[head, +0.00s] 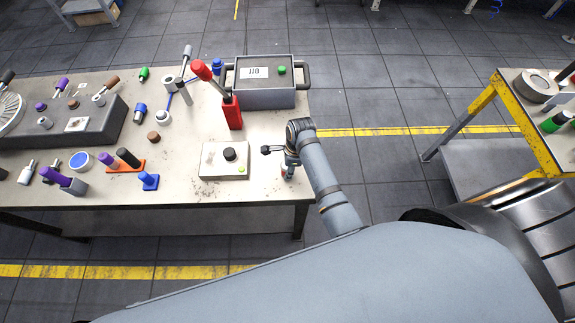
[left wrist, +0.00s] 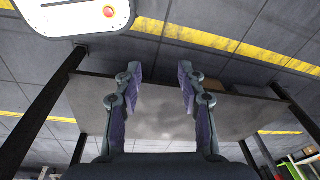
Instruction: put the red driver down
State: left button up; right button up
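A red-handled tool (head: 201,70) leans at a tilt at a red block (head: 232,112) on the workbench (head: 185,180) in the head view. I cannot tell for sure that it is the red driver. One arm of mine, apparently the right, reaches over the bench's right end. Its gripper (head: 280,152) is small and dark there, right of a white box with a black knob (head: 230,154). A small reddish and pale bit (head: 287,172) shows under it; whether it is held is unclear. My left gripper (left wrist: 160,80) is open and empty in the left wrist view.
A grey case (head: 265,95) with side handles stands at the bench's back right. Several pegs, blocks and tools crowd the left half. A yellow-framed table (head: 485,95) stands at the right, across open floor. A grey flat surface (left wrist: 160,115) lies beyond my left fingers.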

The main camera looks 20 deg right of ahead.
jog(key=shift+o, duration=1.2)
jog(key=shift+s+a+r, duration=0.1)
jog(key=shift+s+a, duration=0.1)
jog(key=shift+s, duration=0.1)
jog(key=shift+o, duration=0.8)
jog(key=shift+d, duration=0.1)
jog(key=shift+w+r, duration=0.1)
jog(key=shift+r, duration=0.1)
pick_arm(q)
jog(key=shift+s+a+f+b, duration=0.9)
jog(key=shift+f+b, duration=0.15)
jog(key=shift+f, duration=0.05)
pick_arm(e)
notch_tip(320, 180, up, 12)
jog(key=d, duration=0.1)
jog(key=shift+s+d+f, duration=0.2)
jog(key=shift+s+d, duration=0.1)
pick_arm(q)
jog(key=shift+s, duration=0.15)
